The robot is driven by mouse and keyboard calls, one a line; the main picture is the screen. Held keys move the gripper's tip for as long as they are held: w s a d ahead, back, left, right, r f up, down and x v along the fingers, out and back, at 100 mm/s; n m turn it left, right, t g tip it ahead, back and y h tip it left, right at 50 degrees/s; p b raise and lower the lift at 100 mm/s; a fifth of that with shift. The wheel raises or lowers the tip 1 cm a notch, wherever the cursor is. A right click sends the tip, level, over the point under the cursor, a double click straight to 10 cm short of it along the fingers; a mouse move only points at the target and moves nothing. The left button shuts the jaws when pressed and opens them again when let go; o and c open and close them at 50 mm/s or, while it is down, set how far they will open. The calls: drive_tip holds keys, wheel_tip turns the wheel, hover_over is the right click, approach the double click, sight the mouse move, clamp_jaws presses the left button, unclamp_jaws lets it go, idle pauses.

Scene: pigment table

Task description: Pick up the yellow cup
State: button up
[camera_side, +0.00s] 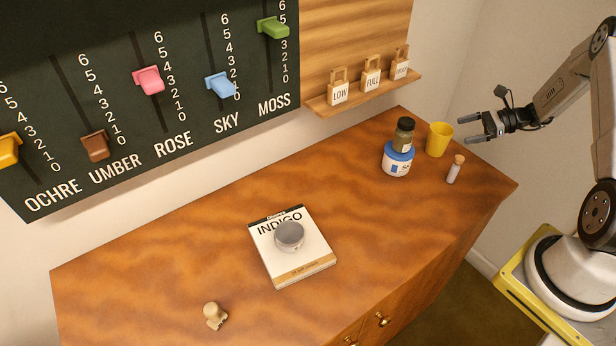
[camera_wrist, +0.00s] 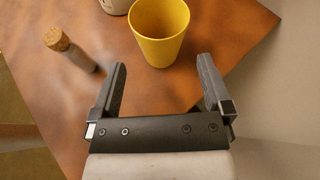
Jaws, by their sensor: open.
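The yellow cup (camera_side: 439,140) stands upright near the far right end of the wooden table in the side view. In the wrist view the yellow cup (camera_wrist: 160,30) is at the top, its mouth open, ahead of the fingers and apart from them. My gripper (camera_side: 468,130) is open and empty, to the right of the cup in the side view. In the wrist view my gripper (camera_wrist: 162,78) has its two fingers spread, with bare table between them.
A corked vial (camera_side: 455,168) stands close to the cup, and it also shows in the wrist view (camera_wrist: 70,50). A dark-lidded jar (camera_side: 404,134) sits on a blue and white jar (camera_side: 397,160) left of the cup. The table edge is near. The table's middle holds an INDIGO box (camera_side: 300,268) with a grey round object (camera_side: 289,236) on it.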

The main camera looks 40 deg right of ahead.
sight(445, 134)
drive_tip(key=shift+x, duration=0.75)
drive_tip(key=shift+a, duration=0.1)
drive_tip(key=shift+x, duration=2.5)
drive_tip(key=c, duration=0.9)
drive_tip(key=shift+r, duration=0.2)
